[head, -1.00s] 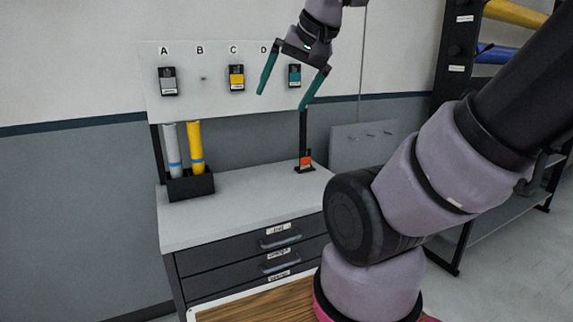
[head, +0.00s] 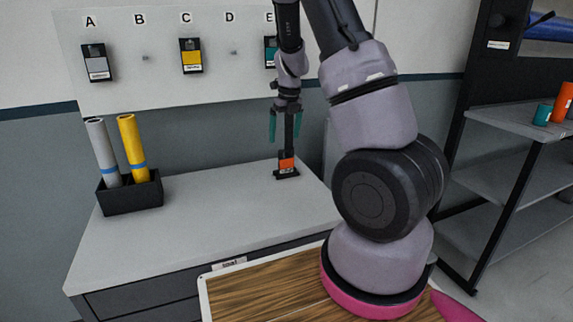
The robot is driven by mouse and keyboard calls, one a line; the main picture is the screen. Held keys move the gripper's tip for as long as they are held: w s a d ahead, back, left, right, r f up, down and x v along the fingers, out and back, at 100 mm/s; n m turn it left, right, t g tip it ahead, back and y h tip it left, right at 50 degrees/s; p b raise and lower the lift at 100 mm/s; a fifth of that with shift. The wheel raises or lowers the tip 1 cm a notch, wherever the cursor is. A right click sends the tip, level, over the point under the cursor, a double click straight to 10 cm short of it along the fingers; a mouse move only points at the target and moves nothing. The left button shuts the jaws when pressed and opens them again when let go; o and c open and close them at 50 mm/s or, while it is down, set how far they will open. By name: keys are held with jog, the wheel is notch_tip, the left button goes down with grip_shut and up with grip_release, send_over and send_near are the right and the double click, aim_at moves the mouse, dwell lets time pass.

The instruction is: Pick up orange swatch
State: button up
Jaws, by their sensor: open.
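The orange swatch (head: 287,163) is a small card with a black top. It stands upright in a small dark stand at the back right of the white cabinet top (head: 220,215). My gripper (head: 285,140) points down with its two teal fingers spread, just above the swatch in the picture. A dark post shows between the fingers; I cannot tell how far the gripper is from the swatch in depth.
A black holder (head: 130,197) with a grey roll (head: 103,150) and a yellow roll (head: 133,147) stands at the left. Grey (head: 97,63), yellow (head: 191,56) and teal (head: 271,52) swatches hang on the board. A shelf rack (head: 520,120) is at the right. The cabinet's middle is clear.

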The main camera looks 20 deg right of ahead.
jog(key=m, duration=0.2)
send_over(286, 163)
jog(key=shift+h, duration=0.3)
notch_tip(286, 163, down, 7)
jog(key=shift+s+f, duration=0.1)
jog(key=shift+s, duration=0.05)
jog(key=shift+w+d+f, duration=0.1)
jog(key=shift+w+f, duration=0.05)
jog(key=shift+f, duration=0.8)
jog(key=shift+w+f, duration=0.2)
jog(key=shift+f, duration=0.75)
jog(key=shift+w+d+f, duration=0.1)
jog(key=shift+w+f, duration=0.05)
jog(key=shift+f, duration=0.8)
jog(key=c, duration=1.2)
